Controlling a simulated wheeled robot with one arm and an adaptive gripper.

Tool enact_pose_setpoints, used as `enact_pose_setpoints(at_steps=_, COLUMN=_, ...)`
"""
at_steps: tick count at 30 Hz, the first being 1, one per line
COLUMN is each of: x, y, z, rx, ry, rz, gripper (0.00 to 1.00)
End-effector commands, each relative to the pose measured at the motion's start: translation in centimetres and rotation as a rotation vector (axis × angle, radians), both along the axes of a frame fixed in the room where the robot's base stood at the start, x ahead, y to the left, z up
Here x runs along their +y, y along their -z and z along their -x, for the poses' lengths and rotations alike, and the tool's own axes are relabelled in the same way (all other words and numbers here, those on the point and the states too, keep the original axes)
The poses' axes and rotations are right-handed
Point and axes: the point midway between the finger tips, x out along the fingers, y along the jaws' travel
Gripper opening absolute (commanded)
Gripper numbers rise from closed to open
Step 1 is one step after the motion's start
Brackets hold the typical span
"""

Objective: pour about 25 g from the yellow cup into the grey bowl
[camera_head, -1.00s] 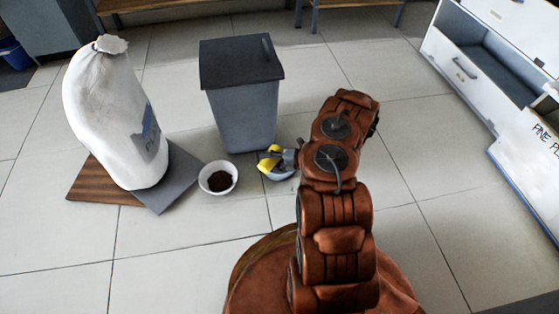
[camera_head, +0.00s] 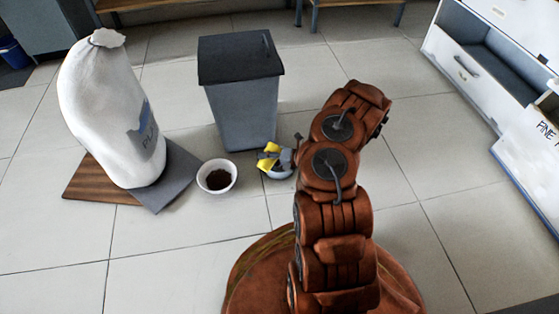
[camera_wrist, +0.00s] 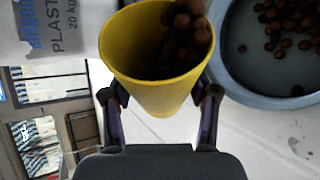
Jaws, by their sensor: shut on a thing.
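My gripper (camera_wrist: 162,96) is shut on the yellow cup (camera_wrist: 160,92), with a finger on each side. The cup is tilted, and brown pellets (camera_wrist: 188,28) sit inside it near the rim. In the head view, the yellow cup (camera_head: 267,160) and my gripper (camera_head: 284,158) are just above the grey bowl (camera_head: 279,174), partly hiding it. In the wrist view, the grey bowl (camera_wrist: 240,85) is at the right edge, cut off by the frame. Several brown pellets lie in it. I cannot tell whether any pellet is in the air.
A white bowl (camera_head: 232,178) with dark brown contents stands left of the grey bowl. A grey bin (camera_head: 240,115) stands close behind. A white plaster sack (camera_head: 105,110) rests on boards (camera_head: 90,185) at left. White drawers (camera_head: 475,75) are at right. Front floor is clear.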

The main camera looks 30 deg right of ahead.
Motion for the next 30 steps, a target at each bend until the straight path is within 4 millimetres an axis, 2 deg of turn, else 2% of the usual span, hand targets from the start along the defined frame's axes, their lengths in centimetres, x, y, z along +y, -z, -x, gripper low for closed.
enact_pose_setpoints(at_steps=4, x=0.20, y=0.54, z=-0.05, rx=-0.016, ry=0.001, rz=0.048, gripper=0.23)
enact_pose_setpoints(at_steps=17, x=0.04, y=-0.15, z=-0.21, rx=-0.068, ry=0.004, rz=0.185, gripper=0.23)
enact_pose_setpoints(at_steps=30, x=-0.09, y=0.79, z=-0.23, rx=-0.109, ry=0.005, rz=0.307, gripper=0.23)
